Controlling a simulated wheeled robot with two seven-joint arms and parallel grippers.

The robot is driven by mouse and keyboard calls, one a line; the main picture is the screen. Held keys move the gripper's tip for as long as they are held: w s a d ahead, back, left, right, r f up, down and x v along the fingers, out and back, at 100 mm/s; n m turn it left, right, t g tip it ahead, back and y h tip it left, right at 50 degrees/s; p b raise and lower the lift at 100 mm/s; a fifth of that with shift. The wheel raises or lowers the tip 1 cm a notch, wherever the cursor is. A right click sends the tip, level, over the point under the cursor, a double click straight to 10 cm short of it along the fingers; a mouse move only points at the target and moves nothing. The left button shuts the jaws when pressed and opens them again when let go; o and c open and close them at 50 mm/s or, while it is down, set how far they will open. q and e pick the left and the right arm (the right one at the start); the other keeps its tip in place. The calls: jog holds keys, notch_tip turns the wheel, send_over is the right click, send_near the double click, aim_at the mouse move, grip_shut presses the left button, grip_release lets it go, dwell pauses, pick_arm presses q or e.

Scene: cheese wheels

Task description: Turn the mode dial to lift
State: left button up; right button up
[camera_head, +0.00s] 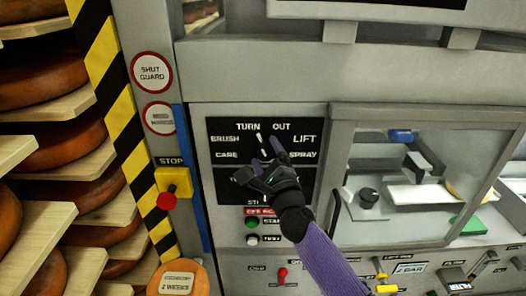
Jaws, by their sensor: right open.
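The mode dial (261,139) is on a black panel (222,131) on the grey machine front, with the labels brush, turn, out, lift, care and spray around it. Its white pointer mark points nearly straight up, towards the turn and out labels. The lift label is at the upper right of the panel. My right gripper (266,154) is open in front of the panel, its fingertips at the dial. It hides most of the dial, and I cannot tell whether the fingers touch it. My left gripper is not in view.
A yellow stop box (174,182) with a red button is left of the panel. Start and other buttons (252,223) sit below it. A glazed chamber (430,115) is at the right. Cheese wheels on shelves (60,110) stand at the left, beside a striped post (108,85).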

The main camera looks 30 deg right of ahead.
jog(key=shift+w+r, duration=0.1)
jog(key=shift+w, duration=0.2)
grip_shut()
